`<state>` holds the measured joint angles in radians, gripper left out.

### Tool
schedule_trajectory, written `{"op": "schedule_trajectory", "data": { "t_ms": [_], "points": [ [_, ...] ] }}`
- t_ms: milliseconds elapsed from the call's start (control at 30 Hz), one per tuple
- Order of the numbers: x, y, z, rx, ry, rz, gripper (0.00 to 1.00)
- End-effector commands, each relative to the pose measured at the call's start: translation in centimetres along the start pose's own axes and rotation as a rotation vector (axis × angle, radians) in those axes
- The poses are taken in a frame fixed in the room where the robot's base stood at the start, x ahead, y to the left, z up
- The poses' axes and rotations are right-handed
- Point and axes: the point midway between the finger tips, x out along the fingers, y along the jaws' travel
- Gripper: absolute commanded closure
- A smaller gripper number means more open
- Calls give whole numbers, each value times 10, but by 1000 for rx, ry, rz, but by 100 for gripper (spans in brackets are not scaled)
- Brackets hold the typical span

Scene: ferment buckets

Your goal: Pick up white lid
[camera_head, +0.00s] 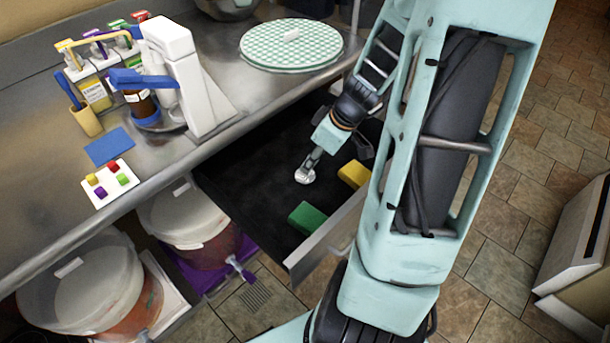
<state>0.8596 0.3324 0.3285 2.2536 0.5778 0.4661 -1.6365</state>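My gripper (306,171) reaches down over the open, dark-lined drawer (245,165). A small pale, rounded piece shows at its lower end. I cannot tell whether this is the white lid, held or lying below, or part of the gripper itself. The fingers are too small and partly hidden to show whether they are open or shut. Whitish, see-through covers top two buckets under the counter, one nearer the drawer (172,212) and one at lower left (70,290). Both are well left of my gripper.
A green block (307,217) and a yellow block (353,174) lie in the drawer near my gripper. On the steel counter are a checkered round board (275,52), a white device (185,75), bottles and a white tray (110,195) with coloured cubes.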

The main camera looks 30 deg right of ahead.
Motion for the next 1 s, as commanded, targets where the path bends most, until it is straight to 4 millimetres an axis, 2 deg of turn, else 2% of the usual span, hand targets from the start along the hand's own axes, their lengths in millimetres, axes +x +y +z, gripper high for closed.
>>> {"op": "schedule_trajectory", "data": {
  "t_ms": [333, 667, 900, 1000],
  "points": [
    [43, 4, 0, 1, 0, -3, 73],
    [48, 4, 0, 0, 0, -1, 73],
    [48, 4, 0, 0, 0, -1, 97],
    [48, 4, 0, 0, 0, -1, 100]
  ]
}}
